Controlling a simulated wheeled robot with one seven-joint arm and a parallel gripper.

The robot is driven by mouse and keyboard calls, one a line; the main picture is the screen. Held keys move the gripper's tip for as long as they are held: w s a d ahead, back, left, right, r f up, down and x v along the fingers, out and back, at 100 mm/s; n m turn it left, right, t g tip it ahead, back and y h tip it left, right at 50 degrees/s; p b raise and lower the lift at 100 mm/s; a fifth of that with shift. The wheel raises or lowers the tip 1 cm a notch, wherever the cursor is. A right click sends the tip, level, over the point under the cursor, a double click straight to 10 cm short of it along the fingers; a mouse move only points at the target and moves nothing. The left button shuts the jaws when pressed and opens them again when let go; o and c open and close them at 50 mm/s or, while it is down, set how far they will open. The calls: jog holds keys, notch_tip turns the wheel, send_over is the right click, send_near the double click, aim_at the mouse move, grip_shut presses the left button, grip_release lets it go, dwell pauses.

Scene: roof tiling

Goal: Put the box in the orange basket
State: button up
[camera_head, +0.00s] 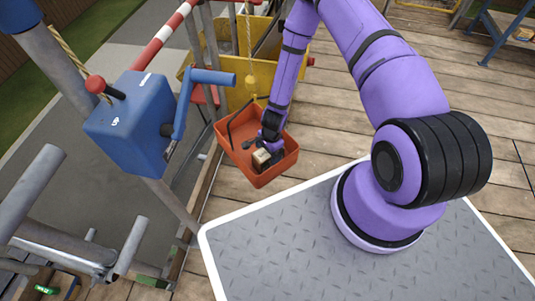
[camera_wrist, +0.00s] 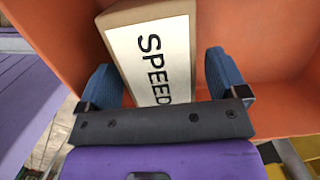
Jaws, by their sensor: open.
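The orange basket (camera_head: 235,148) hangs from a rope hook, left of my arm in the head view. Its orange wall (camera_wrist: 285,85) fills much of the wrist view. The box (camera_head: 262,157) is small and brown; in the wrist view the box (camera_wrist: 150,50) shows a white label reading "SPEED". It is in the basket, with its near end between my fingers. My gripper (camera_head: 270,143) reaches down into the basket. In the wrist view its two blue fingers (camera_wrist: 160,82) stand open on either side of the box. Whether the box rests on the basket floor is hidden.
A blue winch (camera_head: 128,122) with a crank stands left of the basket, on a grey metal frame. A yellow container (camera_head: 240,85) is behind the basket.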

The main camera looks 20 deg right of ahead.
jog(key=r, duration=0.3)
jog(key=d+r, duration=0.1)
jog(key=r, duration=0.6)
jog(key=shift+w+d+r, duration=0.1)
jog(key=shift+w+d, duration=0.1)
jog(key=shift+d, duration=0.05)
dwell(0.9)
